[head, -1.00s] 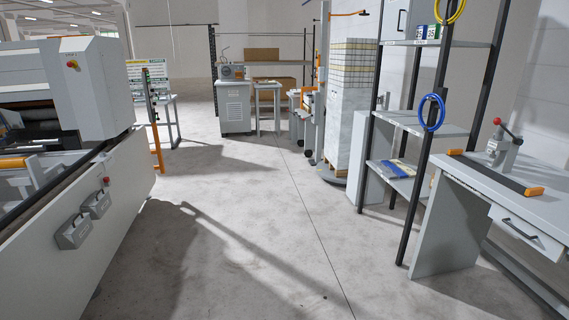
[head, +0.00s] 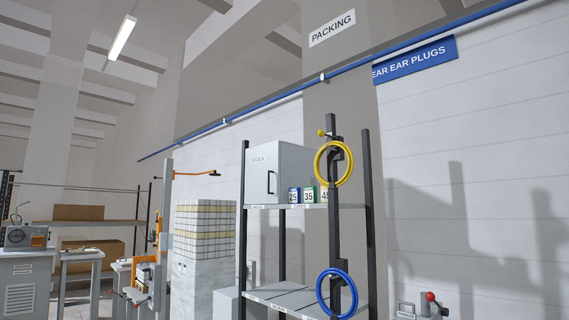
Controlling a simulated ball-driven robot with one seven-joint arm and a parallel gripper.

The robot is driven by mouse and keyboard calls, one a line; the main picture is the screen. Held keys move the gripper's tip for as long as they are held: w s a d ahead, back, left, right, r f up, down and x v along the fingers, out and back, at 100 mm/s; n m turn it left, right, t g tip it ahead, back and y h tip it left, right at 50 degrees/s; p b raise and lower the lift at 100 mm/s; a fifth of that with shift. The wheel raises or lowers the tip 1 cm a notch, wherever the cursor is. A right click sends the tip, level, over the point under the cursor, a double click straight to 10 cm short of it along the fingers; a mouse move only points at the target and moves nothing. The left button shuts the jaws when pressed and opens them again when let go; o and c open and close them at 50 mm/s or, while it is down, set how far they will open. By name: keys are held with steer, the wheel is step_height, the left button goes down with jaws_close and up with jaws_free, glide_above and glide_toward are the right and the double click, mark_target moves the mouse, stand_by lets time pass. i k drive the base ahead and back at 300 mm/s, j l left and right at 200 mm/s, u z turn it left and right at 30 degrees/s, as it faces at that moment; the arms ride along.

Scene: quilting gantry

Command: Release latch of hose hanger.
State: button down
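A yellow hose coil (head: 333,164) hangs on the upper part of a dark upright post (head: 334,222) at the right of the shelf rack. A blue hose coil (head: 337,293) hangs lower on the same post. Dark hanger brackets (head: 337,141) hold the coils to the post. A small yellow knob (head: 321,133) sits at the upper hanger, left of the post. I cannot tell the state of any latch at this size. My gripper is not in view.
The shelf rack (head: 245,228) holds a grey stock cabinet (head: 275,173) and numbered boxes (head: 308,194). A stacked pallet load (head: 203,250) and an orange-and-grey stand (head: 160,262) are to its left. A red-knobbed device (head: 430,303) is low at the right.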

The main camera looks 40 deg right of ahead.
mark_target(321, 133)
steer(key=i+j+z, duration=0.15)
steer(key=i+z, duration=0.25)
steer(key=i, duration=0.25)
steer(key=i+j+z, duration=0.4)
steer(key=i, duration=0.25)
steer(key=i+j+z, duration=0.35)
steer(key=i+j, duration=0.15)
steer(key=i, duration=0.1)
